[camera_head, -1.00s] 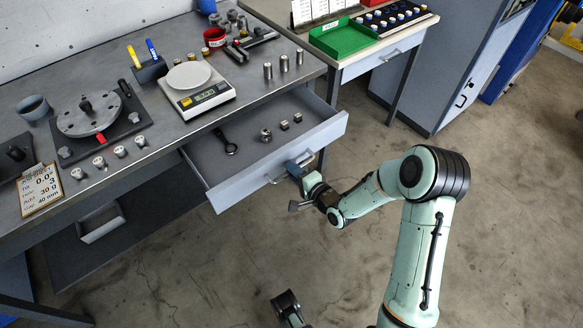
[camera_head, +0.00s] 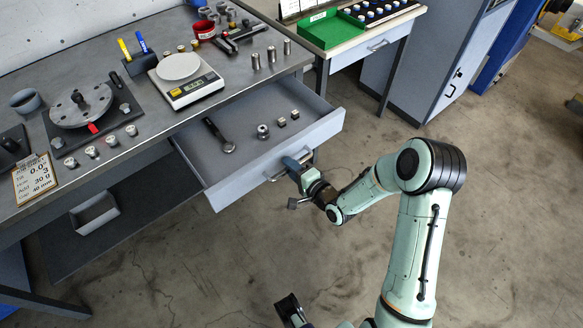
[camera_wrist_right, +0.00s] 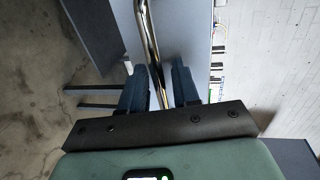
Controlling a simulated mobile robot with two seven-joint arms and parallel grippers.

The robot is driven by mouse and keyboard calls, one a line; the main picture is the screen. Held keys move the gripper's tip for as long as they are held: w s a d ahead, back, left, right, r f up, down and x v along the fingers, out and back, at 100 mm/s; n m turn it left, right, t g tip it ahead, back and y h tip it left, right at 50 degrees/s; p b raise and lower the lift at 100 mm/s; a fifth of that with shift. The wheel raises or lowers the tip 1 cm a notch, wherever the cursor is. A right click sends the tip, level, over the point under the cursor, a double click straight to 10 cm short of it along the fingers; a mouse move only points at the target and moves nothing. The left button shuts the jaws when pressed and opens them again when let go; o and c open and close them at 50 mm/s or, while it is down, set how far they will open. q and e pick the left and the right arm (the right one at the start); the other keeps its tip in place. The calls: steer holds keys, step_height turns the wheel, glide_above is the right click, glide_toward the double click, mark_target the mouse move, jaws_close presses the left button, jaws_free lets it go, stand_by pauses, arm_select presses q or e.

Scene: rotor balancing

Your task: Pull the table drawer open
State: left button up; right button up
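The grey table drawer (camera_head: 222,187) stands well out from under the workbench, with its inside showing. Its metal bar handle (camera_head: 275,178) is on the front panel, and the bar also runs down the right wrist view (camera_wrist_right: 147,40). My right gripper (camera_head: 294,166) is at the right part of the handle. In the right wrist view its blue fingers (camera_wrist_right: 160,85) stand on either side of the bar, closed about it. A dark part at the bottom edge of the head view looks like my left gripper (camera_head: 290,308); its fingers cannot be made out.
A dark wrench (camera_head: 218,135) and several small metal pieces (camera_head: 263,132) lie in the drawer. The workbench (camera_head: 140,160) carries a scale (camera_head: 188,88) and a rotor fixture (camera_head: 80,108). A side table with a green tray (camera_head: 332,31) stands behind right. The floor before the drawer is clear.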

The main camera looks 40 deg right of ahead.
steer(key=shift+s, duration=0.1)
arm_select(q)
steer(key=shift+g, duration=0.4)
steer(key=r+p, duration=0.1)
steer(key=p, duration=0.1)
steer(key=s+r+p, duration=0.1)
steer(key=r, duration=0.1)
steer(key=s+r+p, duration=0.1)
steer(key=p, duration=0.1)
steer(key=shift+r+p, duration=0.3)
steer(key=shift+p, duration=0.05)
arm_select(e)
steer(key=v, duration=1.3)
steer(key=shift+d, duration=0.1)
